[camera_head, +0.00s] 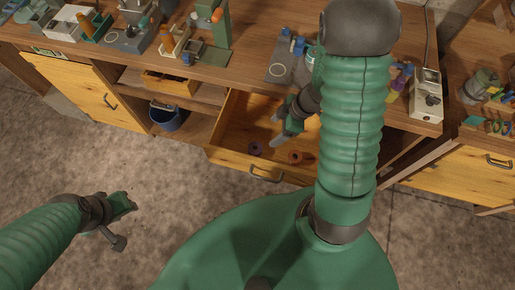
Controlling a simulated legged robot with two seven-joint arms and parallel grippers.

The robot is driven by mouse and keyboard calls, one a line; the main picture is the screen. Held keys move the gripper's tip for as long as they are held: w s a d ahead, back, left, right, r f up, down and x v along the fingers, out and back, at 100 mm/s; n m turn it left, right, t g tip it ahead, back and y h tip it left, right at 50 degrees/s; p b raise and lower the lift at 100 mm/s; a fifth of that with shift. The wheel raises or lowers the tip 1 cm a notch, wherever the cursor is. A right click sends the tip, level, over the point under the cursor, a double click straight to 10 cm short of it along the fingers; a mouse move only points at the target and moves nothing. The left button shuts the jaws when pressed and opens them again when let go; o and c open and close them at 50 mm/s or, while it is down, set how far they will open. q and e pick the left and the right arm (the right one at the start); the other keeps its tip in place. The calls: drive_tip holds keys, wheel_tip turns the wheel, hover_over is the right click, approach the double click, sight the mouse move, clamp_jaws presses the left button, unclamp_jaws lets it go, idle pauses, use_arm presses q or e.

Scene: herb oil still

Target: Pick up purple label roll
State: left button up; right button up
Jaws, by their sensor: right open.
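The purple label roll (255,148) lies in the open drawer (232,158), near its front left part. My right gripper (281,127) is open and empty above the drawer, up and to the right of the purple roll and apart from it. Part of my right arm covers the drawer's right side. My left gripper (126,203) is low at the left, over the floor and away from the drawer. Its finger gap cannot be made out.
An orange-brown roll (295,157) lies in the drawer to the right, with another partly seen beside it. The workbench top (245,75) holds several tools and fixtures. A blue pot (165,117) stands on the shelf left of the drawer. Open floor lies in front.

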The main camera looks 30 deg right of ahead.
drive_tip(key=b, duration=0.4)
hover_over(258, 147)
drive_tip(key=f, duration=0.8)
drive_tip(key=shift+s+d+f, duration=0.1)
drive_tip(key=shift+s+d, duration=0.2)
drive_tip(key=shift+s, duration=0.05)
drive_tip(key=f+b, duration=0.2)
drive_tip(key=f, duration=0.1)
drive_tip(key=f+b, duration=0.1)
drive_tip(key=shift+a+f, duration=0.2)
drive_tip(key=shift+a, duration=0.1)
drive_tip(key=shift+w+f+b, duration=0.2)
drive_tip(key=shift+f+b, duration=0.1)
drive_tip(key=shift+b, duration=0.1)
drive_tip(key=shift+a+r, duration=0.15)
drive_tip(key=shift+a, duration=0.3)
drive_tip(key=c, duration=0.3)
use_arm(q)
wheel_tip(258, 147, down, 9)
drive_tip(key=a, duration=0.1)
use_arm(e)
drive_tip(key=shift+d, duration=0.15)
drive_tip(key=c, duration=1.1)
